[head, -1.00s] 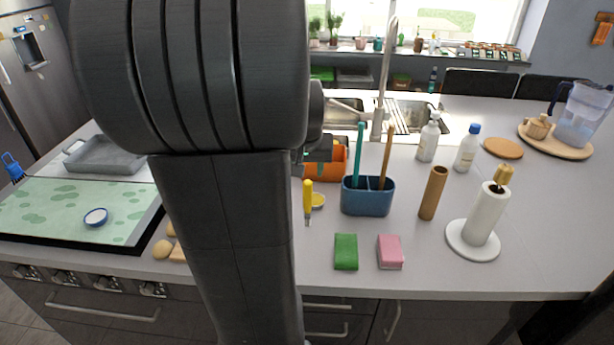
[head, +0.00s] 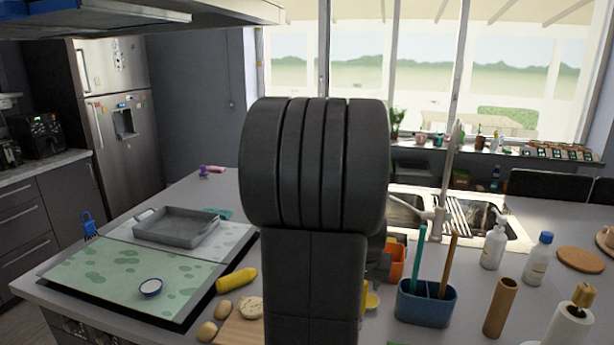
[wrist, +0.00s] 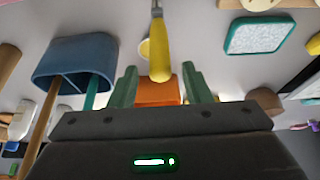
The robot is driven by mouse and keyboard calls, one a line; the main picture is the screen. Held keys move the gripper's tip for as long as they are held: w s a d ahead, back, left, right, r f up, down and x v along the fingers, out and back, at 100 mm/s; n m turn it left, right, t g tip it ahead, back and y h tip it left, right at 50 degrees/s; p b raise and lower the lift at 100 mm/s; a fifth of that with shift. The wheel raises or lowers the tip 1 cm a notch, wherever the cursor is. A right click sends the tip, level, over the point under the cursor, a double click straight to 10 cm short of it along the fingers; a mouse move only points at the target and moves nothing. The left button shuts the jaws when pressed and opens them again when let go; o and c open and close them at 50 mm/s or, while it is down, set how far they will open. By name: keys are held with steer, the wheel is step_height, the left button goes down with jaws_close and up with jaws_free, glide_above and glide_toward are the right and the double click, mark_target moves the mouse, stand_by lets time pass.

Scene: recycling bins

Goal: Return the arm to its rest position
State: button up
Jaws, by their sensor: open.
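My arm (head: 313,200) stands upright in the middle of the head view and hides most of my gripper there. In the wrist view my gripper (wrist: 160,86) shows two green fingers spread apart, with nothing held between them. A yellow-handled tool (wrist: 159,50) shows beyond the fingertips, apart from them. An orange container (wrist: 158,92) shows between and behind the fingers; in the head view it stands just right of my arm (head: 397,262).
A blue two-part caddy (head: 426,303) with two upright sticks stands right of my arm. Bottles (head: 494,245), a brown tube (head: 500,307) and a paper roll (head: 567,328) stand farther right. A grey tray (head: 177,228) and a yellow item (head: 236,281) are left.

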steer(key=x, duration=0.6)
steer(key=shift+r, duration=0.35)
steer(key=shift+r, duration=0.1)
